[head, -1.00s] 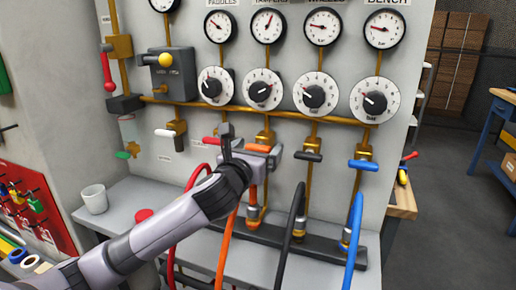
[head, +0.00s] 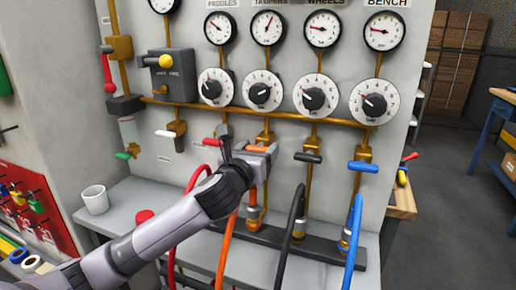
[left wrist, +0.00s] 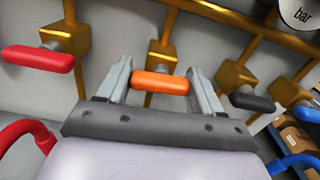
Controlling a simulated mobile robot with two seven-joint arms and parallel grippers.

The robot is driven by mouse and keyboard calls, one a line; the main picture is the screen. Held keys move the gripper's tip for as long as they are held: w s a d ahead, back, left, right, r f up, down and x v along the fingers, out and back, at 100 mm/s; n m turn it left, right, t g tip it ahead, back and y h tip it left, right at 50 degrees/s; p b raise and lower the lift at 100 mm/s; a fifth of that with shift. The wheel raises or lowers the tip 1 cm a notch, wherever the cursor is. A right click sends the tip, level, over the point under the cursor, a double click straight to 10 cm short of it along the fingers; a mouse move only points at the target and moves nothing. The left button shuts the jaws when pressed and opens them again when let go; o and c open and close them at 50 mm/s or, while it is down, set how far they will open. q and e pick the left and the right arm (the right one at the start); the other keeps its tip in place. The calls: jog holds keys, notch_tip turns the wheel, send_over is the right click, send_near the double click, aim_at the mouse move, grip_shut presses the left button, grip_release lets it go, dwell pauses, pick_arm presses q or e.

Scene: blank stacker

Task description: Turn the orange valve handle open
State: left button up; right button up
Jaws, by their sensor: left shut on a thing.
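The orange valve handle (left wrist: 161,83) lies crosswise between the two fingers of my left gripper (left wrist: 161,88) in the left wrist view. The gripper is shut on it, with one finger at each end of the handle. The handle sits in front of its brass valve body (left wrist: 161,58). In the head view, my left gripper (head: 254,150) is at the valve on the orange hose's line, and a bit of the orange handle (head: 257,148) shows between its fingers. My right gripper is not in view.
A red handle (left wrist: 38,59) is to the left, and black (head: 308,157) and blue (head: 364,166) handles are to the right. Hoses hang below the valves. Dials and gauges line the panel above. A white cup (head: 95,199) stands on the ledge at left.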

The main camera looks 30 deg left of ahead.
pick_arm(q)
jog(key=shift+r+n+p, duration=0.2)
jog(key=shift+n+p, duration=0.6)
jog(key=shift+n, duration=0.4)
jog(key=shift+n+p, duration=0.5)
jog(key=shift+n, duration=0.3)
jog(key=n+p, duration=0.2)
jog(key=n, duration=0.2)
jog(key=shift+f+n, duration=0.1)
jog(key=shift+n, duration=0.2)
jog(key=n+p, duration=0.1)
jog(key=n, duration=0.3)
jog(key=shift+a+n, duration=0.1)
jog(key=shift+n, duration=0.2)
jog(key=shift+f+n+p, duration=0.1)
jog(key=shift+n+p, duration=0.5)
jog(key=shift+n, duration=1.5)
jog(key=o, duration=1)
jog(key=shift+o, duration=0.2)
